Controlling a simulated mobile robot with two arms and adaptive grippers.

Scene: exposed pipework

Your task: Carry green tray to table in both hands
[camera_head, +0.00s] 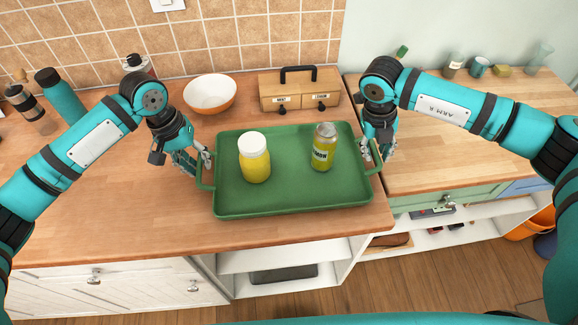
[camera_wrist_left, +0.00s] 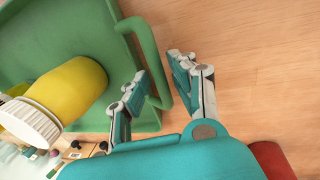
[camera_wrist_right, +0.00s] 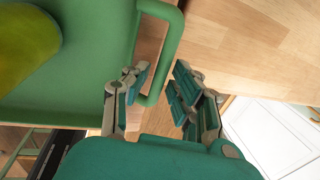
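The green tray (camera_head: 293,197) lies flat on the wooden counter, its right end by the seam with the neighbouring counter.
Behind the tray stand an orange-white bowl (camera_head: 210,94) and a small wooden drawer box (camera_head: 299,92). Bottles (camera_head: 62,97) stand at the back left. Small items line the right counter's back, with bare wood (camera_head: 450,150) in front. Open shelves lie below.

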